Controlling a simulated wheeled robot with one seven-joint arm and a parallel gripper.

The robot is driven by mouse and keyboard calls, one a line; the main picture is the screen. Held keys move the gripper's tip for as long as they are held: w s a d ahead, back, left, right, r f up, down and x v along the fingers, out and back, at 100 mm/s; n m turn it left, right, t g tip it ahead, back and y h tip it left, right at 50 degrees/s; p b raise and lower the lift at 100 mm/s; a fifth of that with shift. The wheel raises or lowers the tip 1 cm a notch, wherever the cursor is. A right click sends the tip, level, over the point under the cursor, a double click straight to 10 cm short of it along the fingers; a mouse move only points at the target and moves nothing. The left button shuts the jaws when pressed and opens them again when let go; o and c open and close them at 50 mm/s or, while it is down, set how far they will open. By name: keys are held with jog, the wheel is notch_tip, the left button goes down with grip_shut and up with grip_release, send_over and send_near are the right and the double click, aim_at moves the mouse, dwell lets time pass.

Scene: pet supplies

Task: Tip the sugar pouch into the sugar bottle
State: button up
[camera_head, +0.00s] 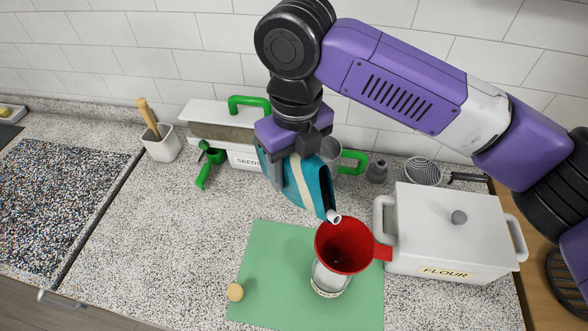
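A teal pouch (318,192) with a pale stripe, apparently the sugar pouch, hangs tilted from my gripper (303,148). My gripper is shut on it, though its fingers are partly hidden. The pouch's white spout (334,216) points down at the far rim of a red funnel (345,248). No stream from the spout is visible. The funnel sits over a clear glass bottle (329,281) with a label band, apparently the sugar bottle, on a green mat (275,265). The funnel hides the bottle's mouth. A round cork stopper (235,291) lies on the mat's left side.
A white FLOUR box (452,225) stands close right, near the funnel's handle. Behind are a SEEDS container (243,158), a green clamp-like tool (209,160), a white pot (162,146) with a wooden-handled tool, and a strainer (423,170). The counter left of the mat is clear.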

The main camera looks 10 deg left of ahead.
aim_at(298, 157)
jog(key=shift+r+t+y, duration=0.3)
jog(key=shift+b, duration=0.35)
jog(key=shift+s+d+r+t+y+b, duration=0.1)
jog(key=shift+r+t+y+b, duration=0.35)
jog(key=shift+b, duration=0.3)
jog(key=shift+s+d+r+t+y+b, duration=0.1)
jog(key=shift+r+t+y+b, duration=0.2)
jog(key=shift+r+b, duration=0.3)
jog(key=shift+r, duration=0.1)
jog(key=shift+s+d+r+t+y, duration=0.15)
jog(key=shift+r+t+y, duration=0.15)
jog(key=shift+r, duration=0.2)
jog(key=shift+b, duration=0.45)
dwell(2.9)
jog(key=shift+s+r+t, duration=0.1)
jog(key=shift+r+t, duration=0.2)
jog(key=shift+t, duration=0.05)
dwell(0.9)
